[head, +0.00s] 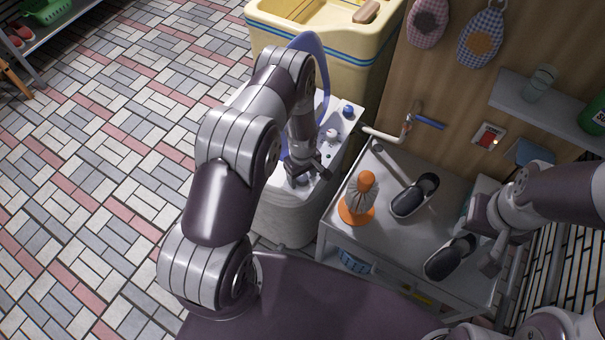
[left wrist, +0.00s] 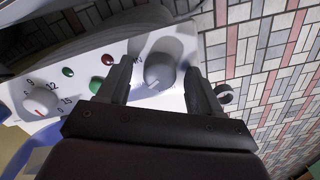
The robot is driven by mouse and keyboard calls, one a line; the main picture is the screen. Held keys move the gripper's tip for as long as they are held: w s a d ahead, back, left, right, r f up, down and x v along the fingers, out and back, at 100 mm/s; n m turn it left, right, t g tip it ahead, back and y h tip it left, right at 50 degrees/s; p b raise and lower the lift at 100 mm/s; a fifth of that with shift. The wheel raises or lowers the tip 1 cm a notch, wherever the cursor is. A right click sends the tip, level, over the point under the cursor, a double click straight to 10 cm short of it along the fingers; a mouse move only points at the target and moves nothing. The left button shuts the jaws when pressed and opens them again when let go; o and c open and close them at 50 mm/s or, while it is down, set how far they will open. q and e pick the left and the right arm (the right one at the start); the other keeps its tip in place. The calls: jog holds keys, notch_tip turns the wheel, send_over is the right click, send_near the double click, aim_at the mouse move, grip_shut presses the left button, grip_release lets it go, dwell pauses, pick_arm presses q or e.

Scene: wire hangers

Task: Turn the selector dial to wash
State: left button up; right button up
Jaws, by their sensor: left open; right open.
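A round grey-white dial (left wrist: 160,70) sits on the white control panel (left wrist: 85,92) of the washing machine. My left gripper (left wrist: 157,85) is open, with one finger on each side of this dial; whether they touch it I cannot tell. The lettering beside the dial is mostly hidden by a finger. A white timer dial (left wrist: 40,101) with a red pointer and numbers is further left on the panel. In the head view my left gripper (head: 309,170) is over the washing machine (head: 287,218) and hides the dial. My right gripper (head: 490,262) is open near the dark shoes.
A yellow sink (head: 330,40) stands behind the machine. Red (left wrist: 108,60) and green (left wrist: 95,85) lights are beside the dial.

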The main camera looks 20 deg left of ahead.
pick_arm(q)
jog(key=c, duration=1.1)
jog(key=shift+o, duration=0.2)
jog(key=shift+n, duration=0.3)
jog(key=shift+n+b, duration=0.4)
jog(key=shift+n, duration=0.2)
jog(key=n+b, duration=0.1)
jog(key=n, duration=0.2)
jog(key=shift+w+n, duration=0.1)
jog(key=shift+n, duration=0.2)
jog(key=n+b, duration=0.1)
jog(key=n, duration=0.2)
jog(key=shift+n, duration=1.7)
